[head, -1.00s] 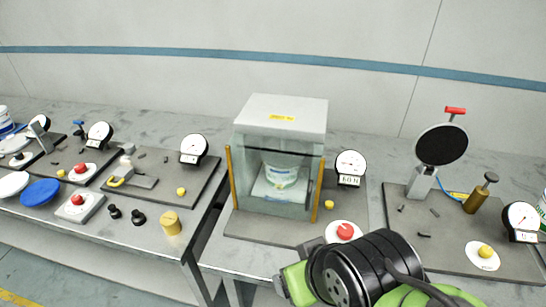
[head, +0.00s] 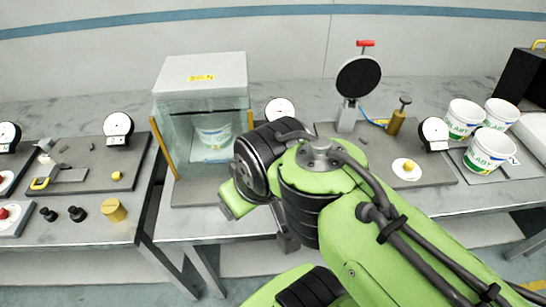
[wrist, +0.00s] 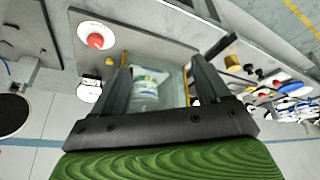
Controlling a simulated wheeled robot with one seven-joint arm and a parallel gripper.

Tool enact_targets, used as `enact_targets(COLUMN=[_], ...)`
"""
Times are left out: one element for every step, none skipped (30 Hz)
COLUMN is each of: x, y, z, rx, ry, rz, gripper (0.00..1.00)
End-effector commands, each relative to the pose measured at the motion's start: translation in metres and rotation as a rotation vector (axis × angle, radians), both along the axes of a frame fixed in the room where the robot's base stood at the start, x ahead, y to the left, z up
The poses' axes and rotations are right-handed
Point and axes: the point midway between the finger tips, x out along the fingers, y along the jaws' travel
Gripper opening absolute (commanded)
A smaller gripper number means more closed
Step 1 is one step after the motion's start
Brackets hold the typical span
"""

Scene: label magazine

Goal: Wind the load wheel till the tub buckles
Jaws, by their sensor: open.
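A white tub with a blue-green label (head: 214,134) stands upright inside a clear-walled box with a grey top (head: 205,70). The tub also shows in the wrist view (wrist: 150,84), between the fingers in the picture. I see no sign of buckling at this size. I cannot pick out a load wheel for certain. A white round gauge (head: 280,109) stands right of the box, its lower part hidden by my arm; it also shows in the wrist view (wrist: 89,88). My gripper (wrist: 162,82) is open and empty; in the head view my arm hides it.
A red button (wrist: 96,41) and a yellow knob (wrist: 109,61) sit near the box. Right of it stand a black disc with a red handle (head: 358,76) and a brass plunger (head: 398,118). Several white tubs (head: 489,148) stand farther right. Another bench with a gauge (head: 118,125) is left.

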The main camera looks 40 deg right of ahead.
Motion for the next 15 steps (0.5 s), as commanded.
enact_targets(x=[0.019,0.031,0.046,0.057,0.067,0.080,0.089,0.097,0.105,0.110,0.114,0.117,0.118,0.118,0.119], y=[-0.015,-0.024,-0.038,-0.050,-0.062,-0.080,-0.094,-0.109,-0.129,-0.144,-0.157,-0.173,-0.183,-0.192,-0.201], z=[0.014,0.018,0.020,0.020,0.020,0.017,0.013,0.008,0.000,-0.007,-0.014,-0.024,-0.032,-0.038,-0.046], rx=[-0.016,-0.025,-0.035,-0.041,-0.044,-0.045,-0.042,-0.038,-0.029,-0.022,-0.012,-0.001,0.008,0.015,0.023], ry=[0.051,0.079,0.116,0.144,0.172,0.209,0.238,0.265,0.299,0.323,0.343,0.365,0.379,0.391,0.402], rz=[-0.012,-0.012,-0.008,-0.006,-0.004,0.001,0.006,0.009,0.017,0.022,0.028,0.036,0.042,0.046,0.053], gripper=[0.76,0.76,0.76,0.76,0.76,0.76,0.76,0.76,0.76,0.76,0.76,0.76,0.76,0.76,0.76])
